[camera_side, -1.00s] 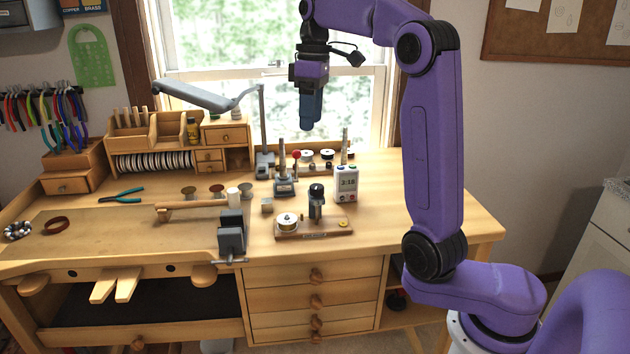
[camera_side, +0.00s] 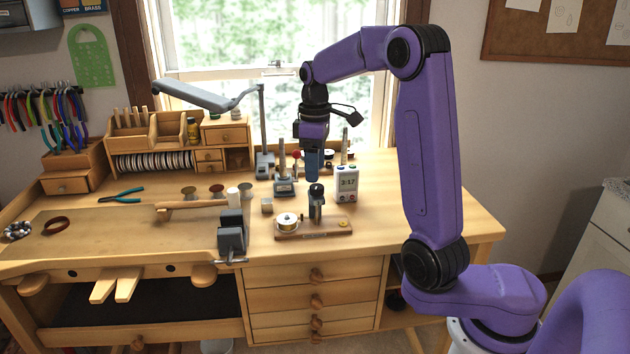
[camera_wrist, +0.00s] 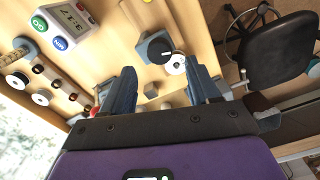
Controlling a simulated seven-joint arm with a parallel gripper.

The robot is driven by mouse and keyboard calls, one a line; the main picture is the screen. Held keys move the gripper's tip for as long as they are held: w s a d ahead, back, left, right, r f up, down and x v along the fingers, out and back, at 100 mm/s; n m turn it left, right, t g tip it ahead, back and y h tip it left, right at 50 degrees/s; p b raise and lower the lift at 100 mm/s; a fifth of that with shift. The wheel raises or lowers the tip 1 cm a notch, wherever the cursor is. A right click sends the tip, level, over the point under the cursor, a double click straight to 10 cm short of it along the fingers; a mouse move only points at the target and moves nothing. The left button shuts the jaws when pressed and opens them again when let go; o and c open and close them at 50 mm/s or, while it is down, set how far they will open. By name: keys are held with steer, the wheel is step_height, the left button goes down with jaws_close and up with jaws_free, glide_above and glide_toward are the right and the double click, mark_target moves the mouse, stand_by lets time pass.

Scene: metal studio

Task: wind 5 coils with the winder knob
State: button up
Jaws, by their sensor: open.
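The winder stands on the front of the bench. It has a wooden base (camera_side: 330,229), a pale spool (camera_side: 287,221) on its left and a dark post topped by a black knob (camera_side: 316,189). In the wrist view the knob (camera_wrist: 157,50) and spool (camera_wrist: 175,65) lie ahead, between and beyond my blue fingers. My gripper (camera_side: 312,180) points down just above the knob, with its fingers open and empty (camera_wrist: 162,74). In the side view the fingertips and the knob top are close; I cannot tell whether they touch.
A white timer (camera_side: 346,184) stands close behind and right of the winder. A grey stand (camera_side: 284,184) is behind it, and a grey vise (camera_side: 231,235) sits to the left. A small block (camera_side: 267,205) lies nearby. The bench to the right (camera_side: 410,205) is clear.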

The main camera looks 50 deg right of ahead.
mark_target(315, 186)
steer(key=shift+f, duration=2.2)
steer(key=c, duration=1)
